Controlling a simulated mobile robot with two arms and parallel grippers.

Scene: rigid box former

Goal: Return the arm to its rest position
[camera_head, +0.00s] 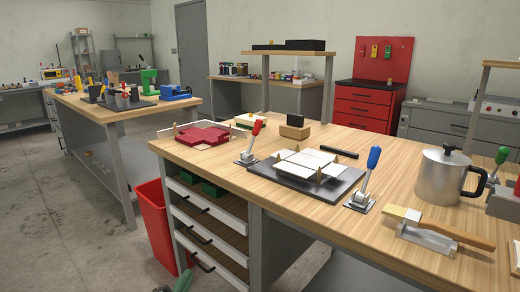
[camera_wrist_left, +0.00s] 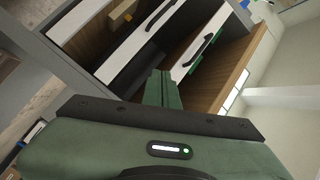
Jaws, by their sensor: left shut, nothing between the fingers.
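My left gripper (camera_head: 180,284) shows only in part at the bottom edge of the head view, low in front of the workbench and below its drawers. In the left wrist view its green fingers (camera_wrist_left: 162,88) are together, with nothing between them. They point toward the white-fronted drawers (camera_wrist_left: 150,38) with dark handles. I cannot tell the exact gap between the fingertips and the drawers. My right gripper is in neither view.
The wooden workbench (camera_head: 240,175) carries a grey plate (camera_head: 305,182) with white panels, a blue-handled clamp (camera_head: 365,180), a metal pot (camera_head: 442,178), a brush (camera_head: 437,228) and red blocks (camera_head: 203,134). A red bin (camera_head: 158,225) stands at its left end. Open floor (camera_head: 60,210) lies to the left.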

